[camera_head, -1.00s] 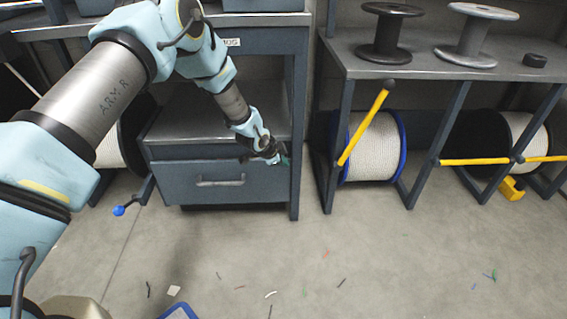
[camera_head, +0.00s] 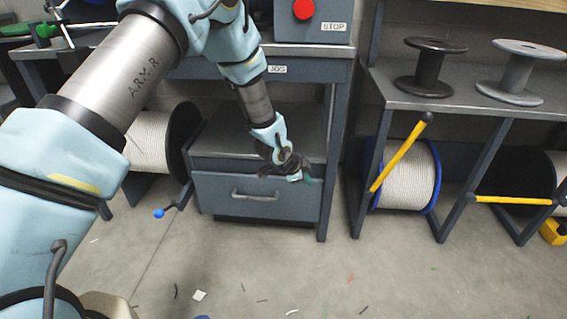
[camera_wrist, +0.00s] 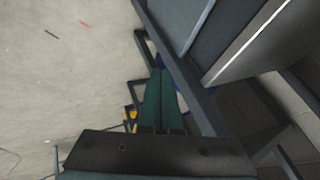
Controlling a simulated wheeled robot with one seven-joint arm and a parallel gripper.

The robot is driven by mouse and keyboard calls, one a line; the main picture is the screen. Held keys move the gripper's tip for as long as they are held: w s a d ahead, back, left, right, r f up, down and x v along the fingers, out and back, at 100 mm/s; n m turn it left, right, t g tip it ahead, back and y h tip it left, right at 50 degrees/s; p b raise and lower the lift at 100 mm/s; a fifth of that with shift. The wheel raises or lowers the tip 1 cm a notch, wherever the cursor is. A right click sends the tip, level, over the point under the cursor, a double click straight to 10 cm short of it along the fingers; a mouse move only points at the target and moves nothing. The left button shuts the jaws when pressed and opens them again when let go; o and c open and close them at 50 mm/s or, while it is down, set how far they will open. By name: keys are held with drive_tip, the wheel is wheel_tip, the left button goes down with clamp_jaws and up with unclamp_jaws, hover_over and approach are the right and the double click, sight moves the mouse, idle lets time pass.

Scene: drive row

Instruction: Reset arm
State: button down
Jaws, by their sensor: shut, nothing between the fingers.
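My gripper (camera_head: 300,179) hangs at the end of my light-blue and grey arm, in front of the top edge of a blue-grey drawer unit in the head view. In the wrist view my gripper (camera_wrist: 162,80) shows two green fingers pressed together, with nothing between them. The drawer (camera_head: 222,198) behind it is closed and has a grey bar handle (camera_head: 262,196). I cannot tell whether the gripper touches the unit.
A bench with a red stop button (camera_head: 303,9) stands above the drawer. To the right, a shelf (camera_head: 440,95) holds black and grey empty spools, with a white cable reel (camera_head: 405,175) and yellow lever (camera_head: 400,155) below. The floor (camera_head: 230,270) is mostly open, with small scraps.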

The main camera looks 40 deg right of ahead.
drive_tip(key=w+a+r+n+t+y, duration=0.15)
drive_tip(key=w+a+r+n, duration=0.3)
drive_tip(key=a, duration=0.55)
drive_tip(key=w+a+r+n+y, duration=0.25)
drive_tip(key=w+a+r, duration=0.25)
drive_tip(key=a, duration=0.4)
drive_tip(key=w+a+r+n+t+y, duration=0.1)
drive_tip(key=w+a+r+n, duration=0.35)
drive_tip(key=a, duration=0.55)
drive_tip(key=s+a+r+n+g+y, duration=0.1)
drive_tip(key=s+a+r+n, duration=0.25)
drive_tip(key=a, duration=0.45)
drive_tip(key=s+a+r+n, duration=0.25)
drive_tip(key=a+n, duration=0.25)
drive_tip(key=a, duration=0.4)
drive_tip(key=s+a+r+n+g+y, duration=0.15)
drive_tip(key=s+a+n, duration=0.25)
drive_tip(key=a, duration=0.4)
wheel_tip(320, 180, up, 29)
drive_tip(key=p, duration=2.9)
drive_tip(key=shift+s+t, duration=0.3)
drive_tip(key=shift+d, duration=0.15)
